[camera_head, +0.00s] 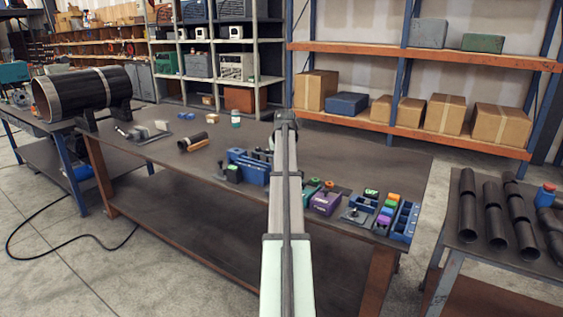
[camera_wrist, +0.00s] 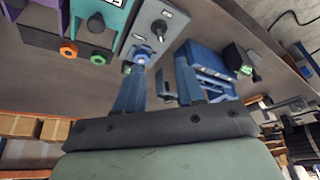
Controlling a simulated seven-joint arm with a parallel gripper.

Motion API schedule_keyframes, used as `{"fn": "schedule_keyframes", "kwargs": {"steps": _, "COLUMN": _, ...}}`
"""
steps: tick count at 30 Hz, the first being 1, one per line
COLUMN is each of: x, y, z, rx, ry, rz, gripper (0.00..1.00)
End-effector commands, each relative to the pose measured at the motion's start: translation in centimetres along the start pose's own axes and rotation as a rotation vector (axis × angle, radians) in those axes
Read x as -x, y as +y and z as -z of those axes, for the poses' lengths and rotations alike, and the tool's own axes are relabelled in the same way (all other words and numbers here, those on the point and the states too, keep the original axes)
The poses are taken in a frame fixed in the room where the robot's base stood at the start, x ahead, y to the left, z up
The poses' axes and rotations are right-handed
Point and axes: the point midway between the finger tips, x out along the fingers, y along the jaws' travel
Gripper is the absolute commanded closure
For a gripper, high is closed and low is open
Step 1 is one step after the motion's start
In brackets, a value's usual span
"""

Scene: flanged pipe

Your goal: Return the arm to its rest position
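My arm reaches out from the bottom of the head view over the brown workbench (camera_head: 165,185). Its far end (camera_head: 285,120) is above the bench's middle; the fingers are hidden there behind the arm. In the wrist view, my gripper (camera_wrist: 161,66) has its two blue fingers apart with a clear gap, and it holds nothing that I can see. A blue fixture (camera_wrist: 208,72) shows beside the right finger. I cannot tell how far the fingers are from either.
A large dark flanged pipe (camera_head: 80,92) rests on supports at the left. Blue, purple and grey boxes (camera_head: 326,200) line the bench's front right. A small dark cylinder (camera_head: 192,142) lies left of my arm. Dark pipes (camera_head: 495,215) lie on the right table. The bench's back right is clear.

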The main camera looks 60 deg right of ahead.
Motion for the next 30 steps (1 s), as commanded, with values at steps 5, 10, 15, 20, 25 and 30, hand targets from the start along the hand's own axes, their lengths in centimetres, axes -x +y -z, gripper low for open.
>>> {"fn": "schedule_keyframes", "kwargs": {"steps": 5, "x": 0.0, "y": 0.0, "z": 0.0, "rx": 0.0, "ry": 0.0, "rz": 0.0, "gripper": 0.62}}
{"fn": "schedule_keyframes", "kwargs": {"steps": 10, "x": 0.0, "y": 0.0, "z": 0.0, "rx": -0.003, "ry": 0.0, "rz": 0.0, "gripper": 0.62}}
{"fn": "schedule_keyframes", "kwargs": {"steps": 15, "x": 0.1, "y": 0.2, "z": 0.6, "rx": -0.056, "ry": 0.052, "rz": -0.011, "gripper": 0.62}}
{"fn": "schedule_keyframes", "kwargs": {"steps": 20, "x": 0.4, "y": 0.0, "z": -2.5, "rx": -0.09, "ry": 0.104, "rz": -0.027, "gripper": 0.62}}
{"fn": "schedule_keyframes", "kwargs": {"steps": 25, "x": -3.7, "y": -0.3, "z": -7.2, "rx": -0.11, "ry": 0.078, "rz": -0.033, "gripper": 0.62}}
{"fn": "schedule_keyframes", "kwargs": {"steps": 30, "x": -8.2, "y": -2.2, "z": -11.9, "rx": -0.101, "ry": 0.03, "rz": -0.026, "gripper": 0.62}}
